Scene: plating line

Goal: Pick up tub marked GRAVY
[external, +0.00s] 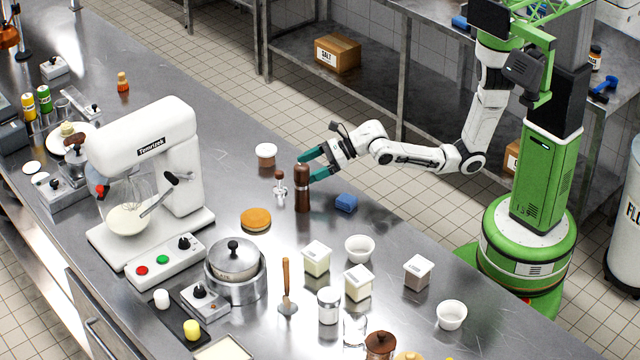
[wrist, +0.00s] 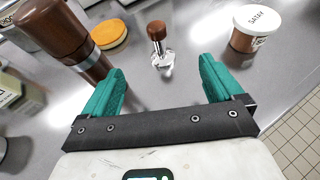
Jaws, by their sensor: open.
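No label reading GRAVY can be made out in either view. A square white-lidded tub with brown contents (external: 417,272) stands on the right part of the counter; its label is too small to read. Two similar tubs with pale contents (external: 316,259) (external: 357,283) stand left of it. A round white-lidded brown tub (external: 266,155) stands beyond my gripper; in the wrist view this tub (wrist: 257,30) appears to read SATAY. My gripper (external: 308,166) is open and empty above the counter, by a tall brown mill (external: 303,190). The wrist view shows its teal fingers (wrist: 162,68) apart.
A small brown-knobbed tool (wrist: 160,44) stands beyond the fingers, with an orange round pad (wrist: 110,36) to its left. A blue block (external: 346,202) lies right of the mill. White bowls (external: 360,249) (external: 451,315) stand near the square tubs. A mixer (external: 150,180) stands left.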

